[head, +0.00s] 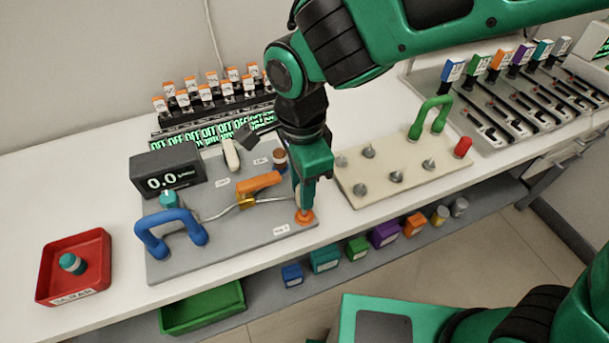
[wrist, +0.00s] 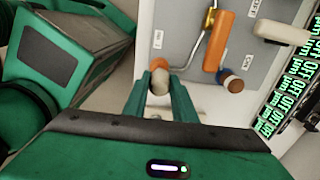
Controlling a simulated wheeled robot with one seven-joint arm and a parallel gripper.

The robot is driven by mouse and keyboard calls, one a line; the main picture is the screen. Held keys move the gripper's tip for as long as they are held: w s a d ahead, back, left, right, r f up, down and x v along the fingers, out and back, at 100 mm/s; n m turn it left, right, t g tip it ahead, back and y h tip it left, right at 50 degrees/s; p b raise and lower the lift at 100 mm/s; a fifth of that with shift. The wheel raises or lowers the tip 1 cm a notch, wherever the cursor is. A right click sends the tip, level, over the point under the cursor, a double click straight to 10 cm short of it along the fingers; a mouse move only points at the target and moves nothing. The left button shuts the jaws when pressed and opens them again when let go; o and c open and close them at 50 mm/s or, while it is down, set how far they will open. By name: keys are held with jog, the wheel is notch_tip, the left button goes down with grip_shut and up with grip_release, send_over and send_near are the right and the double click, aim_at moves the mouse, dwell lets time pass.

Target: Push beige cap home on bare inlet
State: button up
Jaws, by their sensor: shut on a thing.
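My gripper (head: 303,201) points down over the front right corner of the grey panel (head: 240,238). It is shut on a beige cap, which shows between the fingertips in the wrist view (wrist: 159,80). An orange inlet (head: 304,217) stands directly below the fingertips, and a bit of orange shows just past the cap in the wrist view (wrist: 155,61). The cap is at or just above this inlet; I cannot tell whether it touches or sits on it. The fingers hide most of the cap in the head view.
An orange-handled valve (head: 258,182) and a brown-topped part (head: 279,157) stand close left of my gripper. A blue handle (head: 170,234), a display box (head: 168,172) and a red tray (head: 75,245) holding a teal-and-white cap are farther left. A beige peg board (head: 380,192) lies right.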

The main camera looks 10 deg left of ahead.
jog(key=shift+f, duration=0.5)
jog(key=shift+f, duration=1.7)
dwell(1.5)
jog(key=o, duration=1.1)
notch_tip(320, 180, up, 11)
jog(key=shift+f, duration=0.1)
jog(key=shift+w+d, duration=0.1)
